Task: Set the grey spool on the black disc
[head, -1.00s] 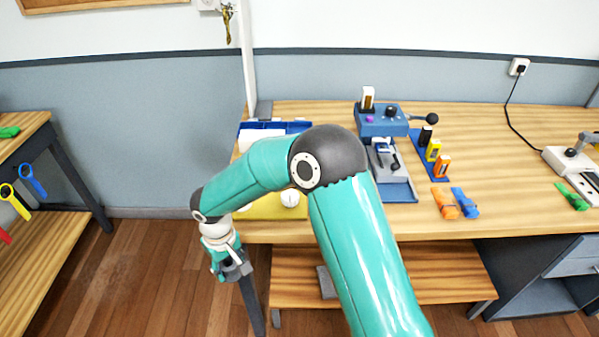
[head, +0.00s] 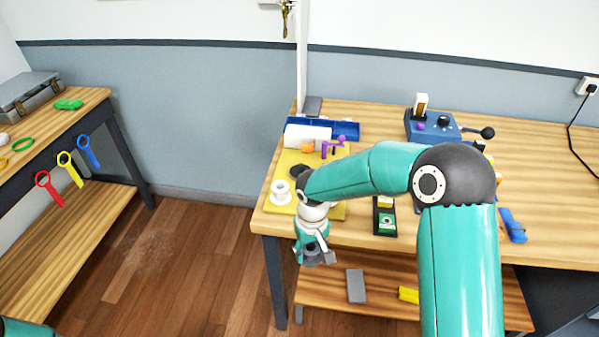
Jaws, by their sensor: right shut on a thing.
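The black disc (head: 298,171) lies on the yellow mat on the table, partly hidden behind my right arm. My right gripper (head: 315,258) hangs low in front of the table's front edge, over the floor and apart from the disc. It is shut on a small grey thing that I take for the grey spool (head: 311,248); the fingers cover much of it, so its shape is hard to make out. A white spool (head: 281,192) stands on the mat, left of my right arm. My left gripper is out of view.
The yellow mat (head: 284,163) also bears a white cylinder, with orange and purple pieces nearby. A blue tray (head: 345,130) lies behind. A black box (head: 385,219) sits right of the mat. A lower shelf (head: 335,299) is under the table. A side bench stands left.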

